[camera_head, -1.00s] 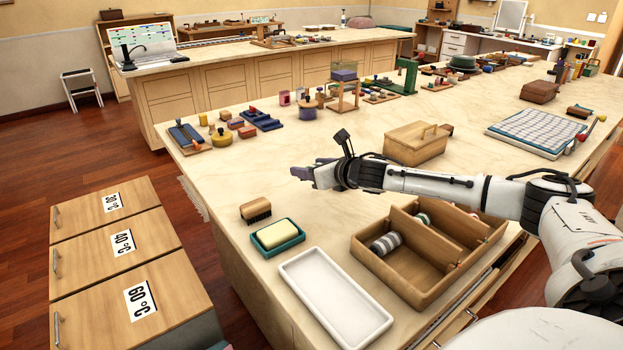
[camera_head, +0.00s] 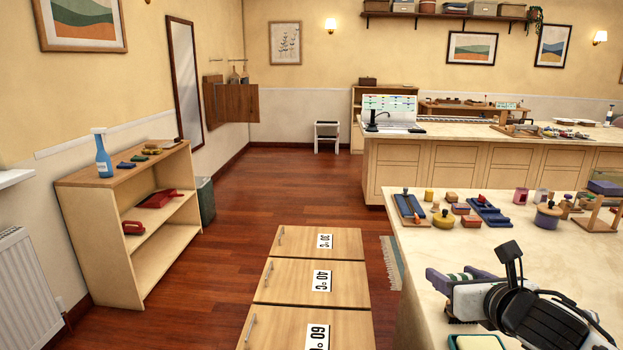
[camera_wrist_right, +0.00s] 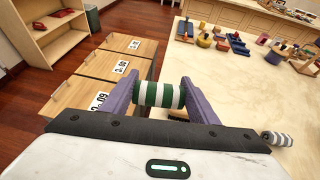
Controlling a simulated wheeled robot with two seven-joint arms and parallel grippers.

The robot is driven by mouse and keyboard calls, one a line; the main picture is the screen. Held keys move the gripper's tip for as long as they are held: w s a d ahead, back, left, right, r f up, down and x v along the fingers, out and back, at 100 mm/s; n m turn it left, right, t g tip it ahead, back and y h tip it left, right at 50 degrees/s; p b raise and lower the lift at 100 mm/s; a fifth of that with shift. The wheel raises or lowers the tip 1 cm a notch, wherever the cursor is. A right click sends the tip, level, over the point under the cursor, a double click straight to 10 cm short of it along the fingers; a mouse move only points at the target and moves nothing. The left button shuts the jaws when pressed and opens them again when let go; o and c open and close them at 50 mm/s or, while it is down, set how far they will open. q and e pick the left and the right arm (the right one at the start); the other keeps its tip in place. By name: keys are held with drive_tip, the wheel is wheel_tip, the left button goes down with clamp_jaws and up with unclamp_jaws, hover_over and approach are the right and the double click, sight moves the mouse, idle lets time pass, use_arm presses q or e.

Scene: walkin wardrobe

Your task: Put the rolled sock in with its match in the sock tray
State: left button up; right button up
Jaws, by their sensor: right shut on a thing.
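My right gripper (camera_head: 455,283) is over the near edge of the pale counter at the lower right of the head view. In the right wrist view, its purple fingers are shut on a rolled sock (camera_wrist_right: 160,94) with green and white bands, held crosswise between the tips. A grey-and-white striped roll (camera_wrist_right: 277,139) shows beyond the gripper's right side in the wrist view. My left gripper is not in view.
A low shelf (camera_head: 130,220) is at the left. Open floor lies between.

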drive_tip(key=s+a+r, duration=0.8)
drive_tip(key=s+r, duration=0.1)
drive_tip(key=s, duration=0.2)
drive_tip(key=shift+s+a+r, duration=0.2)
drive_tip(key=shift+s+a, duration=0.1)
